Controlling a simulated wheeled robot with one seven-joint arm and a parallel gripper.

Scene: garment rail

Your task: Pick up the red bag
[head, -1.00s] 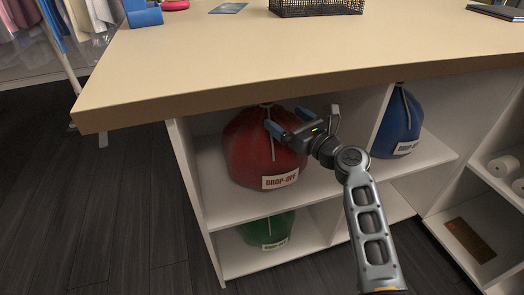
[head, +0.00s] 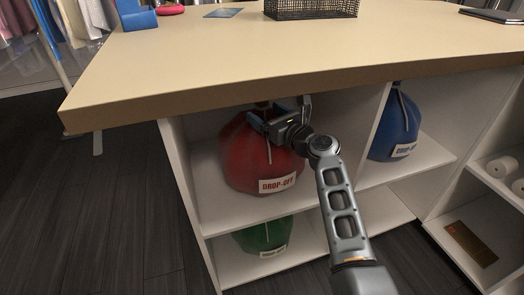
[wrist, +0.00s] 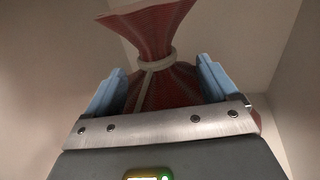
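The red bag (head: 245,158) with a "DROP-OFF" label sits on the upper shelf of the counter, in the left compartment. My gripper (head: 279,112) is at the top of the bag, under the counter edge. In the wrist view, the bag's gathered neck (wrist: 155,75), tied with a pale cord, stands between the two blue fingers of my gripper (wrist: 160,88). The fingers are apart, with a visible gap on the right side of the neck. The bag still rests on the shelf.
A blue bag (head: 396,125) stands in the compartment to the right, past a white divider (head: 375,130). A green bag (head: 266,234) is on the shelf below. The wooden countertop (head: 200,70) overhangs closely above my gripper.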

